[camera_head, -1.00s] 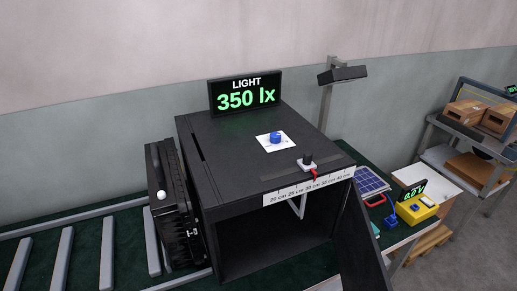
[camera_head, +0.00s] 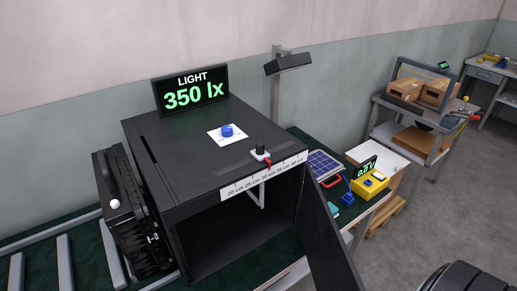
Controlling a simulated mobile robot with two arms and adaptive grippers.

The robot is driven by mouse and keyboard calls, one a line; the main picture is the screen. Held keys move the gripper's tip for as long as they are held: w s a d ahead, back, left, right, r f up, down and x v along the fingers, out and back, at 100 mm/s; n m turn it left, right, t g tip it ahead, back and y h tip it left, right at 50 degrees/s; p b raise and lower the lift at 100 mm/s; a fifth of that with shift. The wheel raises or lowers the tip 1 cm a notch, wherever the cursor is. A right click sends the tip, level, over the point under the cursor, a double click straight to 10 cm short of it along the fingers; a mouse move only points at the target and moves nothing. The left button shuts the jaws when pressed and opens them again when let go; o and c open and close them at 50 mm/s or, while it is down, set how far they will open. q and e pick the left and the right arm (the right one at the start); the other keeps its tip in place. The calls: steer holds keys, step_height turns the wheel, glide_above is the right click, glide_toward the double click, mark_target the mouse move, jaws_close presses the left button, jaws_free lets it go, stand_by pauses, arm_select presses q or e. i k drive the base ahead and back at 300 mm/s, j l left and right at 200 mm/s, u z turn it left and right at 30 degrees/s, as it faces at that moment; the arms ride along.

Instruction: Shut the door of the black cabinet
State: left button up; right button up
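The black cabinet (camera_head: 206,150) stands on a dark green work surface with its front opening facing me. Its door (camera_head: 328,240) is open, attached at the right front edge and swung out towards me; its lower end is cut off by the bottom of the picture. The inside of the cabinet looks dark and a thin light bracket (camera_head: 262,194) hangs near the top of the opening. Neither of my grippers is in view.
A display reading 350 lx (camera_head: 191,91) and a blue knob (camera_head: 227,131) are on top of the cabinet. A black finned unit (camera_head: 130,210) stands close to its left. A solar panel (camera_head: 325,165) and yellow meter (camera_head: 370,187) lie to the right. Open floor (camera_head: 430,215) is beyond.

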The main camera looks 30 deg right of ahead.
mark_target(332, 266)
steer(key=k+l+z, duration=0.1)
steer(key=l, duration=0.25)
steer(key=k+l+z, duration=0.1)
steer(key=k+l, duration=0.2)
steer(key=k+l+z, duration=0.15)
steer(key=l, duration=0.25)
steer(key=k+l+z, duration=0.1)
steer(key=l, duration=0.3)
steer(key=k+z, duration=0.1)
steer(key=k, duration=0.2)
